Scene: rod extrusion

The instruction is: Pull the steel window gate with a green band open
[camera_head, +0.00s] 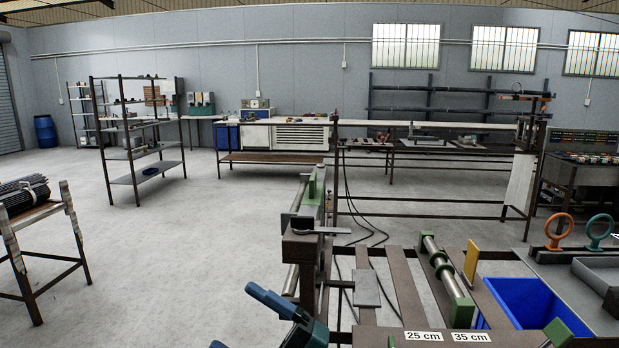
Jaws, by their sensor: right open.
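A narrow steel machine (312,215) with green parts runs away from me in the middle of the head view. A green upright piece (312,186) stands on its far part. The gate with the green band is not clearly distinguishable from the machine's other parts at this angle. My right gripper (270,308), blue and dark, shows at the bottom centre, cut off by the lower edge. It is open and looks empty, lower left of the machine's near end and apart from the green piece. My left gripper is not in view.
A rack with a rod (446,264) in green holders and a blue bin (530,303) stands right of the machine. A stand with dark rods (22,194) is at the left.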

